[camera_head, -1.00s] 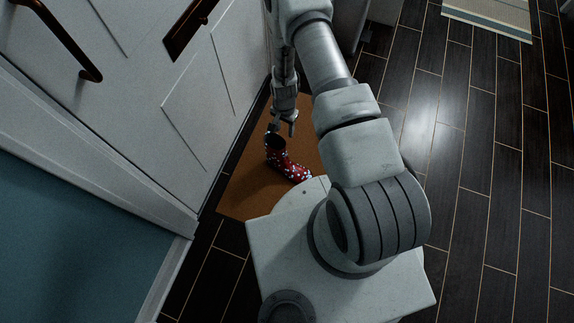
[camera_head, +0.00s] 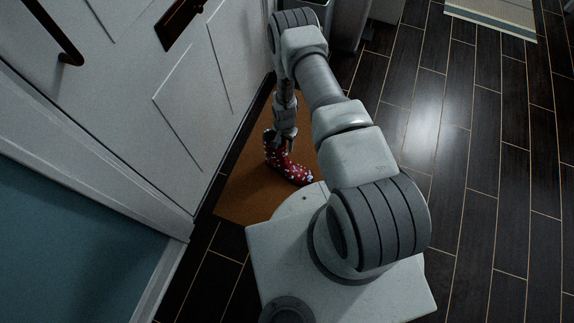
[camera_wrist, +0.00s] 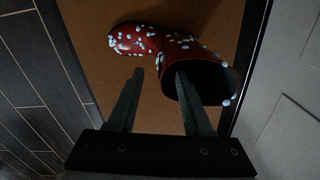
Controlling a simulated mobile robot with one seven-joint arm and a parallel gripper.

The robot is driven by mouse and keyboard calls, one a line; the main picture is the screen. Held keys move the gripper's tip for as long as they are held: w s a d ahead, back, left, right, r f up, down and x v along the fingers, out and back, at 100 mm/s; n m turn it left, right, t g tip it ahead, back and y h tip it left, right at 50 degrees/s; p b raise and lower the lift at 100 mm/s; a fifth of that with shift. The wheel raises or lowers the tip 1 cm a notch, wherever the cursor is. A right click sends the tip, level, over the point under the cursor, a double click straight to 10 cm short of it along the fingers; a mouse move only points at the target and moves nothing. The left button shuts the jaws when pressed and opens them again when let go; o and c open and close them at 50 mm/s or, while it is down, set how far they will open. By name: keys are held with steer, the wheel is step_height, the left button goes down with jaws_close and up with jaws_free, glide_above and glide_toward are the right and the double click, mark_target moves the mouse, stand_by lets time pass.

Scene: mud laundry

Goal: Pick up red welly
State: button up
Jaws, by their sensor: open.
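The red welly (camera_head: 289,168) with pale spots stands on a brown mat (camera_head: 245,196) in the head view. Its toe points toward the lower right there. In the wrist view the welly (camera_wrist: 168,44) lies across the top, with its dark round opening facing the camera. My gripper (camera_head: 284,134) is right at the top of the shaft. In the wrist view my gripper (camera_wrist: 160,75) is open. Its right finger reaches over or into the boot's opening, and its left finger is outside the shaft. I cannot tell whether either finger touches the boot.
A white panelled door (camera_head: 180,95) with dark handles rises close to the left of the mat. Dark tiled floor (camera_head: 455,150) lies clear to the right. A pale rug (camera_head: 492,17) is at the top right.

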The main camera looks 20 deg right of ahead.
mark_target(285, 148)
step_height(285, 148, down, 3)
steer(key=shift+w+f+b, duration=0.1)
steer(key=shift+f+b, duration=0.1)
steer(key=shift+b, duration=0.4)
steer(key=shift+r, duration=0.1)
jaws_close()
stand_by(0.8)
